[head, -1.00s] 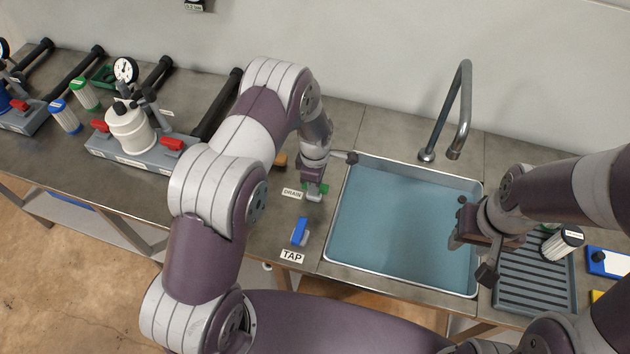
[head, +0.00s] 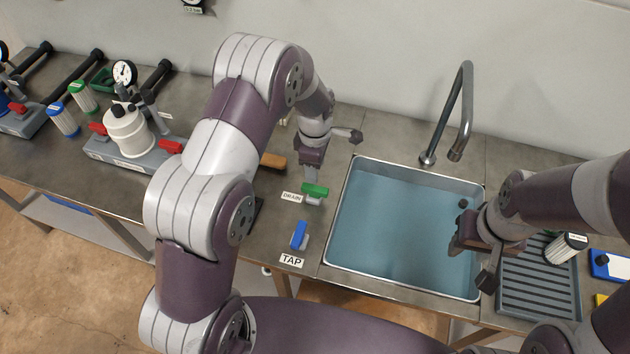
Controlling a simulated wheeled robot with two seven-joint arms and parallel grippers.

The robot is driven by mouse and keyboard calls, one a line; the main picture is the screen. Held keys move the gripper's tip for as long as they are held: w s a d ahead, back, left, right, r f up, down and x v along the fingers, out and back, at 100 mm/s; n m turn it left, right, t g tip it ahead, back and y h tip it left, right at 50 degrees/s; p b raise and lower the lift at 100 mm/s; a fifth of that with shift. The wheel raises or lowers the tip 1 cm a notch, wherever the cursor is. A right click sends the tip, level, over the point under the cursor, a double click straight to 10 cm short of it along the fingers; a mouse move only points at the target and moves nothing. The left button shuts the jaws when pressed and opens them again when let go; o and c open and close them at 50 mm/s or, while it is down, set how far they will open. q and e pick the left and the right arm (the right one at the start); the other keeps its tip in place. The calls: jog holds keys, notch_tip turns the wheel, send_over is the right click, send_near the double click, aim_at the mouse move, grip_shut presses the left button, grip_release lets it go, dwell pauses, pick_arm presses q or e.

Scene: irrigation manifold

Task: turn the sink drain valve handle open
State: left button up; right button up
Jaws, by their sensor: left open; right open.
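The green drain valve handle (head: 315,189) is on the counter left of the sink, beside the DRAIN label (head: 292,197). It lies roughly left to right in the head view. My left gripper (head: 311,178) is open, pointing down just behind and above the handle. Its fingertips partly overlap the handle's far edge in the picture, and I cannot tell whether they touch it. The sink (head: 395,225) holds bluish water. My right gripper (head: 470,262) is open and empty over the sink's right edge.
A blue tap handle (head: 299,235) with a TAP label (head: 291,261) sits in front of the drain handle. A faucet (head: 460,115) rises behind the sink. A drying rack (head: 538,280) with a filter cartridge (head: 566,247) is at right. A filter housing (head: 128,130) stands at left.

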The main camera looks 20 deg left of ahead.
pick_arm(q)
notch_tip(320, 180, up, 4)
jog(key=shift+r, duration=0.2)
dwell(0.3)
jog(key=s+a+r+m, duration=0.2)
jog(key=s+r+m, duration=0.1)
jog(key=s+m, duration=0.6)
jog(key=s+a+r+m+t, duration=0.1)
jog(key=s+r+m, duration=0.3)
jog(key=s+m, duration=0.5)
jog(key=shift+s+a+r, duration=0.2)
jog(key=shift+s+a, duration=0.3)
jog(key=shift+s, duration=0.05)
jog(key=shift+s, duration=0.15)
